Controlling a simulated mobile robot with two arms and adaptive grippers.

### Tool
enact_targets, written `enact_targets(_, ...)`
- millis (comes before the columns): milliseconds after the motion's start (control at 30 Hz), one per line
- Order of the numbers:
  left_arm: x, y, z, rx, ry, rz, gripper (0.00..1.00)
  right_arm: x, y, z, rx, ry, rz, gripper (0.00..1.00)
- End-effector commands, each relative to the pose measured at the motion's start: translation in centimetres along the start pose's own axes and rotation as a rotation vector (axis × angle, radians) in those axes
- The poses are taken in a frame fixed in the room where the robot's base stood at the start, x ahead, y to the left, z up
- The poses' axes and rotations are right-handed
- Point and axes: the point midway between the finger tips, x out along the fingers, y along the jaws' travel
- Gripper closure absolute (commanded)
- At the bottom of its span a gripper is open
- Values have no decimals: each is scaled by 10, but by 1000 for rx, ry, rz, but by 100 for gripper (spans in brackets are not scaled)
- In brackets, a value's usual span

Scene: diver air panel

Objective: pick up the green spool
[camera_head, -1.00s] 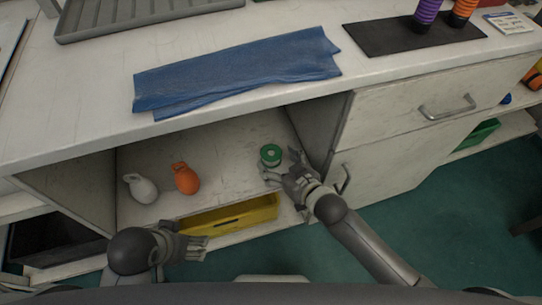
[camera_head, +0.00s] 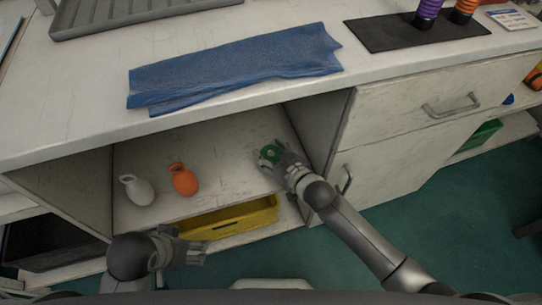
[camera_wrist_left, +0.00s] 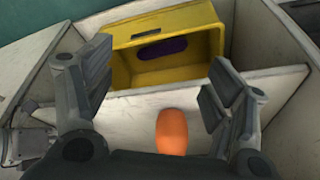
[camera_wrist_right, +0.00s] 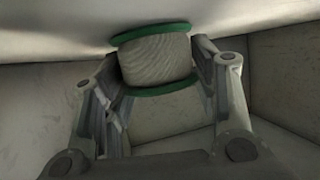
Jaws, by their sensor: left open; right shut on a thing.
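The green spool (camera_head: 269,152) is on the open cabinet shelf, toward its right side. In the right wrist view the spool (camera_wrist_right: 156,60) shows green flanges and a pale wound middle. My right gripper (camera_head: 273,157) reaches into the cabinet with its fingers on both sides of the spool, shut on it. In the right wrist view the fingers (camera_wrist_right: 157,75) flank the pale middle. Whether the spool still touches the shelf is hard to tell. My left gripper (camera_head: 204,250) is open and empty, low in front of the cabinet; its spread fingers also show in the left wrist view (camera_wrist_left: 160,85).
A white vase-like item (camera_head: 138,190) and an orange one (camera_head: 183,180) stand left on the shelf (camera_head: 225,135). A yellow bin (camera_head: 230,219) sits below. The cabinet's right wall (camera_head: 318,125) is close to my right gripper. A blue cloth (camera_head: 235,68) lies on the countertop.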

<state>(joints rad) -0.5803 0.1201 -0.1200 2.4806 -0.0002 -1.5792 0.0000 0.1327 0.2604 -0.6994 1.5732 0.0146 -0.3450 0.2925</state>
Motion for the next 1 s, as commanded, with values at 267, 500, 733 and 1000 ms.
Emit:
enact_targets(267,0,0,0,0,0,0,23,0,0,0,0,1,0,71)
enact_targets(500,-8,0,-2,0,-1,0,23,-6,0,-15,0,3,-1,71)
enact_targets(733,-8,0,-8,0,-13,2,23,-37,-11,-48,2,2,-3,71)
enact_targets(1000,61,3,3,5,-47,8,23,-78,-28,-72,2,0,-2,71)
